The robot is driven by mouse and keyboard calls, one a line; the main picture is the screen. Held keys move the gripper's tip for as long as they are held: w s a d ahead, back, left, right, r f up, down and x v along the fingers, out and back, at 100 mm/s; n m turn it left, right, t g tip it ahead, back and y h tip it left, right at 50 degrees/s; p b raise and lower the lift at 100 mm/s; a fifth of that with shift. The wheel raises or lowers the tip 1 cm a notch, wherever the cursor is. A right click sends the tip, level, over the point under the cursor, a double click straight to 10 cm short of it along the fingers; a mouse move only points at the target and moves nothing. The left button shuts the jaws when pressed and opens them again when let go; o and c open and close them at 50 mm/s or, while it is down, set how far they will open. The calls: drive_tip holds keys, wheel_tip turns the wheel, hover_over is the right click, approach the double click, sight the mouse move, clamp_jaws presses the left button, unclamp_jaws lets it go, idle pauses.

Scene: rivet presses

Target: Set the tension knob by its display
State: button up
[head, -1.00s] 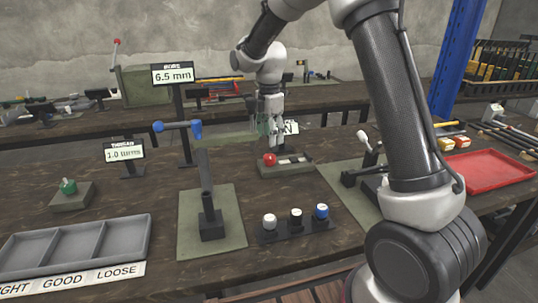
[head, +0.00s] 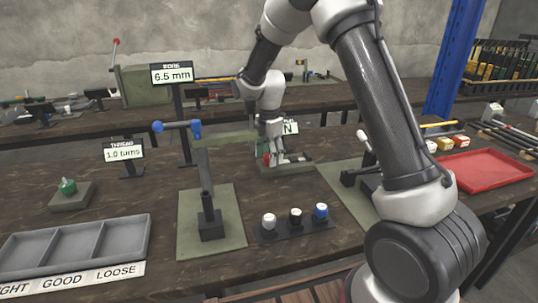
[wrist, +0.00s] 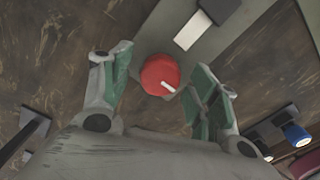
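The red knob (wrist: 160,75) with a white pointer mark lies between the two fingers of my gripper (wrist: 158,85) in the wrist view. My gripper is open, with a clear gap on both sides of the knob. In the head view my gripper (head: 272,156) is low over the base plate (head: 290,170) and hides most of the knob. The display (head: 291,127) behind it is mostly covered by my arm; only an "N" shows, so its value cannot be read.
Left stand a "6.5 mm" display (head: 172,73), a "1.0 turns" display (head: 124,153) and a blue-handled lever (head: 180,127). In front are a small rack (head: 297,231) with three capped pieces and a grey tray (head: 75,250). A red tray (head: 485,170) lies right.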

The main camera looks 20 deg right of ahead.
drive_tip(key=c, duration=1)
drive_tip(key=shift+o, duration=0.2)
drive_tip(key=shift+m, duration=0.3)
drive_tip(key=m, duration=0.4)
drive_tip(key=shift+m, duration=0.4)
drive_tip(key=m, duration=1.3)
drive_tip(key=shift+m, duration=0.3)
drive_tip(key=m, duration=0.3)
drive_tip(key=shift+m, duration=2.4)
drive_tip(key=shift+r, duration=0.1)
